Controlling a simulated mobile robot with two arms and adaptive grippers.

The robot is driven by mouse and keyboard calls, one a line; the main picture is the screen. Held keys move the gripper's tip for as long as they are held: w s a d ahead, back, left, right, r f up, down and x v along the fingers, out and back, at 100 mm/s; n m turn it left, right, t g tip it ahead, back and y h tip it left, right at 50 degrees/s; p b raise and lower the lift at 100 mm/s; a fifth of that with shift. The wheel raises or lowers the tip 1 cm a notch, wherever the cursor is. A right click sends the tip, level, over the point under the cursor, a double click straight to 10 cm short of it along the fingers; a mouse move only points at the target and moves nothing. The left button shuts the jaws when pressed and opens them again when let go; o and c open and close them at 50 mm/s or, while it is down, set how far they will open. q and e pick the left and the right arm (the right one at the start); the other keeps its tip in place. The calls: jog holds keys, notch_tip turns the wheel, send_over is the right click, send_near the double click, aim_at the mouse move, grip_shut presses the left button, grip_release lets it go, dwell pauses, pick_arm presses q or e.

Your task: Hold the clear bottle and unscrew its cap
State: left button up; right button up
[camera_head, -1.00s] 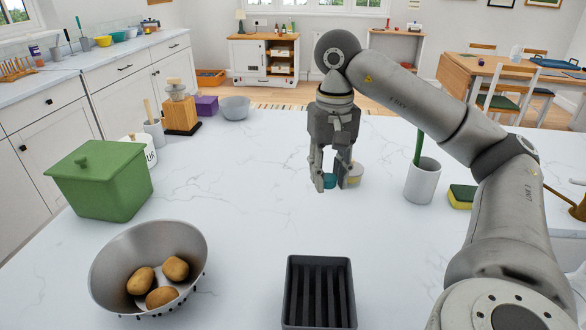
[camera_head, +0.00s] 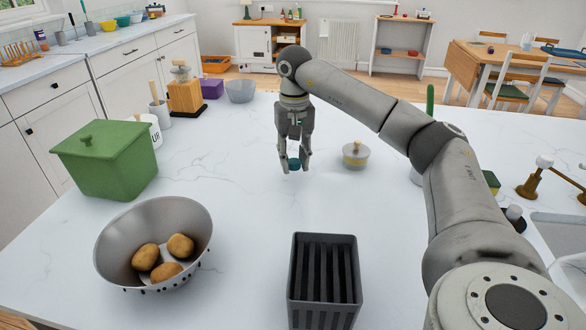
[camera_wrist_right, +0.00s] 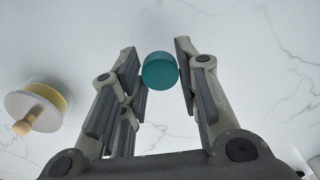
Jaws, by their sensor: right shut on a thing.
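My right gripper (camera_head: 293,168) is shut on a small round teal cap (camera_head: 294,163), which sits between its fingertips. The gripper points down at the middle of the white counter. I cannot make out a clear bottle in either view, nor tell whether anything is under the cap. My left gripper is not in view.
A lidded dish with a wooden knob (camera_head: 355,155) stands just right of the gripper. A green pot (camera_head: 105,160) and a colander of potatoes (camera_head: 190,215) stand left. A dark slatted rack (camera_head: 324,300) is in front.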

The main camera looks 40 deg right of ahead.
aim_at(293, 160)
jog(key=shift+w+f, duration=0.2)
jog(key=shift+f, duration=1.65)
jog(key=o, duration=1.1)
jog(key=shift+f, duration=0.1)
notch_tip(293, 160, up, 12)
jog(key=shift+r+p, duration=0.15)
jog(key=shift+p, duration=0.3)
jog(key=shift+r, duration=0.1)
